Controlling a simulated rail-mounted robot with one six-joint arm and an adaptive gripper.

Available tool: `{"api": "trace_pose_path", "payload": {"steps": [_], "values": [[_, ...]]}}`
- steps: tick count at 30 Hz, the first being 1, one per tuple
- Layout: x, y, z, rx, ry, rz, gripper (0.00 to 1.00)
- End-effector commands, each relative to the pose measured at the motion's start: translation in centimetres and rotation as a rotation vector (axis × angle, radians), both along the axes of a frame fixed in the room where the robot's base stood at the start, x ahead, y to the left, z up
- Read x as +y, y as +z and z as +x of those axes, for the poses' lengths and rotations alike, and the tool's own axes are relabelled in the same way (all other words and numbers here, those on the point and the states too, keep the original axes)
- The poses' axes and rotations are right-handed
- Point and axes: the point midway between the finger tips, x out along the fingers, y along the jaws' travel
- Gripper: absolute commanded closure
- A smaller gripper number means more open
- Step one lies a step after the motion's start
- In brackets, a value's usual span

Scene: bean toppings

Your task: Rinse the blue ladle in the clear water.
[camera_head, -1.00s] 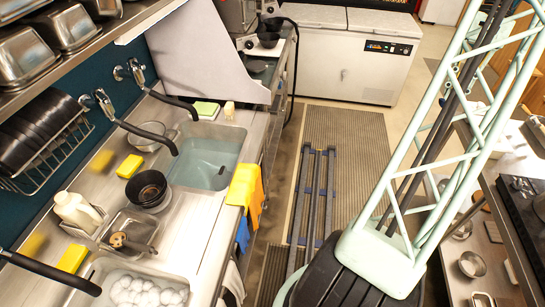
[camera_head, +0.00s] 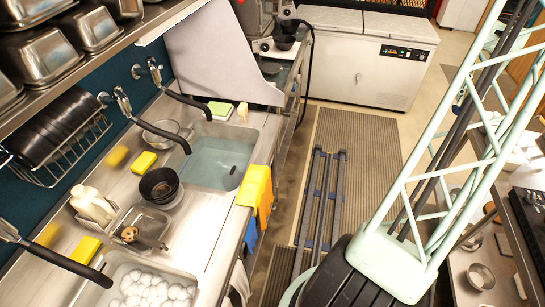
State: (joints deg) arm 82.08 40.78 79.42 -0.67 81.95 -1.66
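Clear water (camera_head: 212,158) lies in the steel sink basin in the upper part of the counter. A small dark object (camera_head: 232,170) shows in the water; I cannot tell what it is. I cannot make out a blue ladle in this view. My gripper is not in view, so I cannot see whether it holds anything.
Black faucets (camera_head: 205,106) reach over the counter. Black bowls (camera_head: 159,185), a yellow sponge (camera_head: 144,163), a white bottle (camera_head: 92,205) and a small steel tray (camera_head: 143,229) stand left of the water. A basin with white balls (camera_head: 150,290) is nearest. Yellow cloth (camera_head: 255,186) hangs over the edge.

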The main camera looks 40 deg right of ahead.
Motion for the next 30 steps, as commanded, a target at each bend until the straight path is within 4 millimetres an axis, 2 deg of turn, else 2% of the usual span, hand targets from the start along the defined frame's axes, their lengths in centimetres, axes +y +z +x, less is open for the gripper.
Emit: {"api": "trace_pose_path", "payload": {"steps": [12, 30], "values": [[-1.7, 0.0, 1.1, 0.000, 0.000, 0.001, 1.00], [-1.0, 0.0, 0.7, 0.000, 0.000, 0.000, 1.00]]}}
